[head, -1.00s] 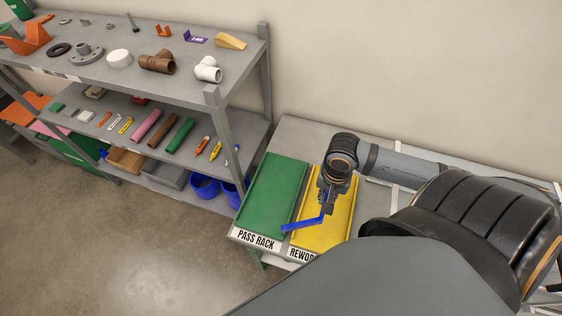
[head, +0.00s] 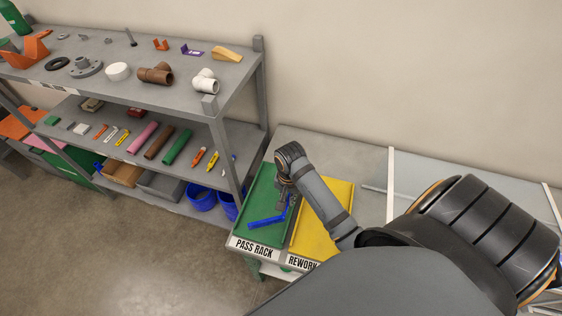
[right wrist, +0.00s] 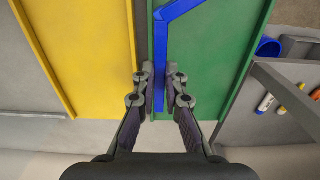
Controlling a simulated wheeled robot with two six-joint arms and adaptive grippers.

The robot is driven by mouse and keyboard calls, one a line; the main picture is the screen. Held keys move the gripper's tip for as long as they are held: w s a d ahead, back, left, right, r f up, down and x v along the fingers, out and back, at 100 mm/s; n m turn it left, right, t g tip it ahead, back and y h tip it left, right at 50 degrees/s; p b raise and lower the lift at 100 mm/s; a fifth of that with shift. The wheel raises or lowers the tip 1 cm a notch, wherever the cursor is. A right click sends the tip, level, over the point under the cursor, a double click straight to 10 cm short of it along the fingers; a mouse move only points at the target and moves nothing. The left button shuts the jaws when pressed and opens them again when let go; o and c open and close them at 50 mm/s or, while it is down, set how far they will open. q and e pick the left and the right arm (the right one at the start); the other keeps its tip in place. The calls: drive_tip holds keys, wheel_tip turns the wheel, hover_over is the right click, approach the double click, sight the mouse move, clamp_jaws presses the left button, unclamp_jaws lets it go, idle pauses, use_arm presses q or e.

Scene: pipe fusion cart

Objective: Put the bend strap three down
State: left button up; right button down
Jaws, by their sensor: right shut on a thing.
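The bend strap (head: 265,222) is a blue bent bar, seen over the green pass rack tray (head: 262,190). My right gripper (head: 283,206) is shut on one end of it, above the tray's right side. In the right wrist view the strap (right wrist: 160,62) runs up from between the fingers of the gripper (right wrist: 160,90) and bends to the right, over the green tray (right wrist: 212,75) close to its edge. I cannot tell whether the strap touches the tray. My left gripper is not in view.
The yellow rework tray (head: 325,215) lies just right of the green one on the grey table (head: 365,165) and looks empty. A grey shelf unit (head: 228,98) with pipe fittings and pens stands to the left. Blue round bins (head: 202,198) sit low on it.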

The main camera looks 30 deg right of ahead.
drive_tip(key=shift+w+a+f, duration=0.2)
drive_tip(key=shift+w+f, duration=0.3)
drive_tip(key=shift+f, duration=0.1)
drive_tip(key=shift+w+a+f, duration=0.15)
drive_tip(key=shift+w+f, duration=0.3)
drive_tip(key=shift+f, duration=0.1)
drive_tip(key=shift+w+f, duration=0.15)
drive_tip(key=shift+f, duration=0.05)
drive_tip(key=shift+w+a+f, duration=0.1)
drive_tip(key=shift+w+f, duration=0.1)
drive_tip(key=shift+f, duration=1.6)
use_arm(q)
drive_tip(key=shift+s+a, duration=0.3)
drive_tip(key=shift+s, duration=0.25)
use_arm(e)
drive_tip(key=c, duration=1.4)
unclamp_jaws()
